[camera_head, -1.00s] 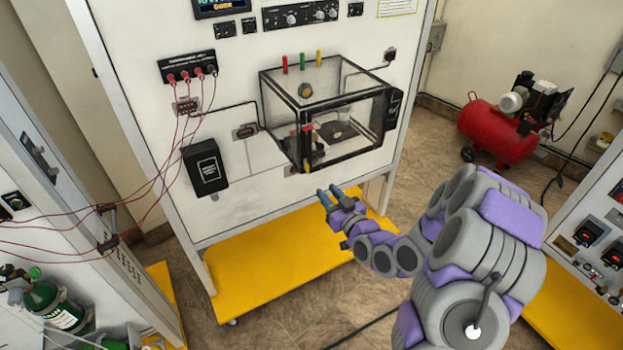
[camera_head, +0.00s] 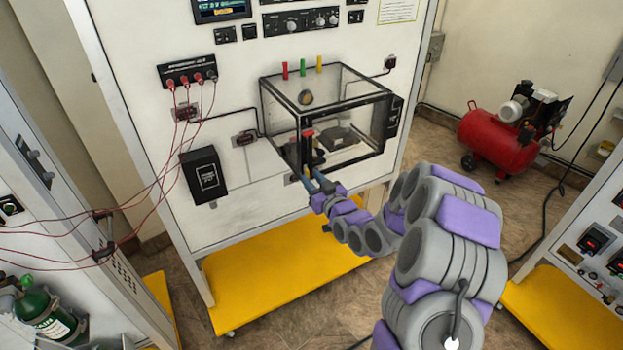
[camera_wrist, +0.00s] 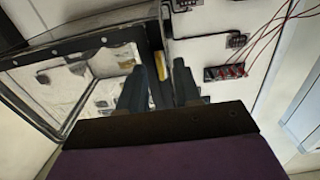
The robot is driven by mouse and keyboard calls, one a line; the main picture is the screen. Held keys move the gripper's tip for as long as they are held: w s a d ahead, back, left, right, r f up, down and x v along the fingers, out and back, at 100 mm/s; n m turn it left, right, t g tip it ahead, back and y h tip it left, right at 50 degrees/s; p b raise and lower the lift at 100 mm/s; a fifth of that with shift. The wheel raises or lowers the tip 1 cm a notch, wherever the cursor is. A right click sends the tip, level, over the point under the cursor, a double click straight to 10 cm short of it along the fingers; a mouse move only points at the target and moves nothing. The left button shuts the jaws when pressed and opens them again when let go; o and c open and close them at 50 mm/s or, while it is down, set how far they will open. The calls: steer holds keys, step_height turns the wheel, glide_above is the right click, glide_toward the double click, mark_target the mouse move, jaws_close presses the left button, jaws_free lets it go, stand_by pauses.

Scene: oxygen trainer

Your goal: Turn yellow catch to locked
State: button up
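The yellow catch (camera_wrist: 154,90) shows as a small yellow strip in the wrist view, between my two fingers and closer to the left one. In the head view it is hidden behind my gripper (camera_head: 311,179), at the lower front corner of the clear box (camera_head: 365,137). My gripper (camera_wrist: 161,85) is open, with a gap between its blue-grey fingers on either side of the catch. I cannot tell whether either finger touches it. The box also shows in the wrist view (camera_wrist: 72,42).
A black box (camera_head: 204,176) and a red-plug panel (camera_head: 188,73) are on the white board left of the clear box. Thin red cables hang at the left. A yellow base (camera_head: 270,275) lies below, and a red compressor (camera_head: 490,140) stands at the right.

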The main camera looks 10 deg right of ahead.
steer(key=shift+w+a, duration=0.15)
steer(key=shift+w, duration=0.35)
jaws_close()
